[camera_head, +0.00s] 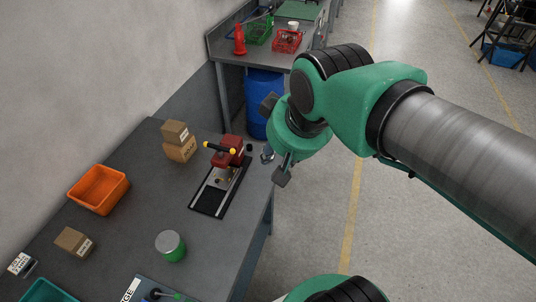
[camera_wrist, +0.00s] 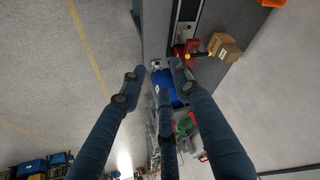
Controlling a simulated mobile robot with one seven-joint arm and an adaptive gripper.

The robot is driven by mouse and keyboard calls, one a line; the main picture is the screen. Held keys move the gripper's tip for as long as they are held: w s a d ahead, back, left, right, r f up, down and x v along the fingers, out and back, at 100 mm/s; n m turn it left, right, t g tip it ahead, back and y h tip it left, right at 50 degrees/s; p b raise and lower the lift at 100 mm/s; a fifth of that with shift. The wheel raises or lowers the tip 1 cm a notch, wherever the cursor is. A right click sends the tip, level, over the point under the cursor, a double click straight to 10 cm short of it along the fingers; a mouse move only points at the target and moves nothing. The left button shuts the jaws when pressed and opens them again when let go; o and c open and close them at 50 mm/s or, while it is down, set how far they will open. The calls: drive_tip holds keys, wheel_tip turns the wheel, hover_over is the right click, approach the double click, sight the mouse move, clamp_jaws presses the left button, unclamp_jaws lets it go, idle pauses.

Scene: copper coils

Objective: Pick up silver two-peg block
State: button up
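A small silver piece, likely the two-peg block (camera_head: 267,155), sits at the table's right edge beside the red press. It is small and its pegs are hard to make out. In the wrist view a small pale piece (camera_wrist: 156,64) shows at the table edge, just beyond the fingertips. My gripper (camera_head: 276,141) is at the table's right edge, close to the silver piece in the picture; its height above it is unclear. In the wrist view my gripper (camera_wrist: 154,82) has its fingers spread, with nothing held between them.
The red press (camera_head: 229,151) with a black lever stands left of the silver piece. Cardboard boxes (camera_head: 180,149), an orange bin (camera_head: 98,189) and a green can (camera_head: 170,245) stand farther left on the grey table (camera_head: 205,240). A blue barrel (camera_head: 258,122) stands behind the table.

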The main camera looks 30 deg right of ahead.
drive_tip(key=w+d+f+g, duration=0.1)
drive_tip(key=w+d+f, duration=0.2)
drive_tip(key=w, duration=0.4)
drive_tip(key=w+d+f+m, duration=0.1)
drive_tip(key=w+d+f, duration=0.1)
drive_tip(key=w, duration=0.6)
drive_tip(key=w+d+f+g, duration=0.1)
drive_tip(key=w+d+f, duration=0.2)
drive_tip(key=w, duration=0.4)
drive_tip(key=w+d+f, duration=0.3)
drive_tip(key=w+f, duration=0.1)
drive_tip(key=f, duration=0.2)
drive_tip(key=w+d+f+g, duration=0.1)
drive_tip(key=w+d+f, duration=0.2)
drive_tip(key=w+f, duration=0.2)
drive_tip(key=w+d+f+m+g, duration=0.1)
drive_tip(key=w+d+f, duration=0.2)
drive_tip(key=f, duration=0.6)
drive_tip(key=shift+w+d, duration=0.4)
drive_tip(key=shift+w, duration=0.3)
drive_tip(key=shift+w+d+f+b, duration=0.15)
drive_tip(key=shift+f+b, duration=0.1)
drive_tip(key=shift+f, duration=1.15)
drive_tip(key=shift+w+a+f+b, duration=0.1)
drive_tip(key=shift+w+f+b, duration=0.15)
drive_tip(key=shift+f, duration=1.15)
drive_tip(key=shift+w+d+f+b, duration=0.1)
drive_tip(key=shift+f+b, duration=0.15)
drive_tip(key=shift+f, duration=1.15)
